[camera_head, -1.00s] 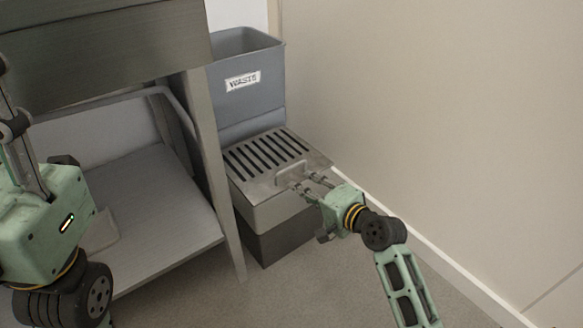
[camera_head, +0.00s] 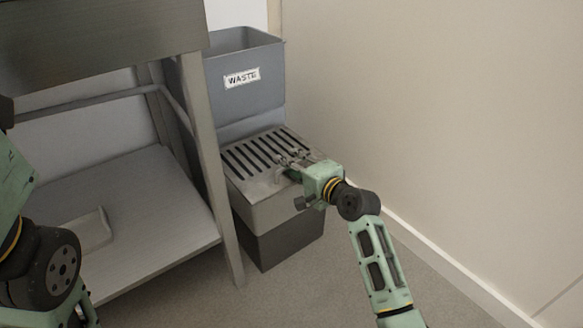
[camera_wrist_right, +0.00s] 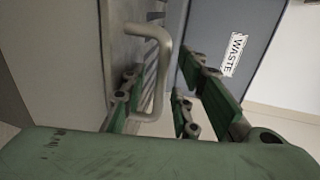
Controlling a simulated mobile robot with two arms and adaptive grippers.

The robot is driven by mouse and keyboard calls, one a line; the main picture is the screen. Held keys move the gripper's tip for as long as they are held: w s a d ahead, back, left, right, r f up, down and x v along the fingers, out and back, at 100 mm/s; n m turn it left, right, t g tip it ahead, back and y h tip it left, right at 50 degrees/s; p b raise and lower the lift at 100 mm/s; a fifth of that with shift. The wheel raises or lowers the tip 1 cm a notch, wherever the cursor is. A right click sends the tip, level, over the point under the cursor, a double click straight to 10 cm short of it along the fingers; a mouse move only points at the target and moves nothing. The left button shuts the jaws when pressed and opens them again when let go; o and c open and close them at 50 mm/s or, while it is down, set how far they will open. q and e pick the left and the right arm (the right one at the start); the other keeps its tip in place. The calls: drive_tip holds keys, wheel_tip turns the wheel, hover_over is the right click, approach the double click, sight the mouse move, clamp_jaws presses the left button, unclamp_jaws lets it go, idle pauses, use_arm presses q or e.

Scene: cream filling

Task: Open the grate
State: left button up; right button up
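The grate (camera_head: 262,150) is a slotted metal cover lying flat on top of a grey metal box (camera_head: 270,212) on the floor. My right gripper (camera_head: 292,160) is over the grate's front right part and hides most of its handle in the head view. In the right wrist view the bent metal handle (camera_wrist_right: 162,62) shows between the two spread fingers of my right gripper (camera_wrist_right: 168,92).
A grey bin labelled WASTE (camera_head: 245,100) stands behind the grate. A metal table (camera_head: 200,130) with a lower shelf (camera_head: 150,215) is close on the left. A plain wall (camera_head: 440,130) bounds the right side. Open floor (camera_head: 300,290) lies in front of the box.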

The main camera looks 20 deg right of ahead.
drive_tip(key=shift+c, duration=0.5)
clamp_jaws()
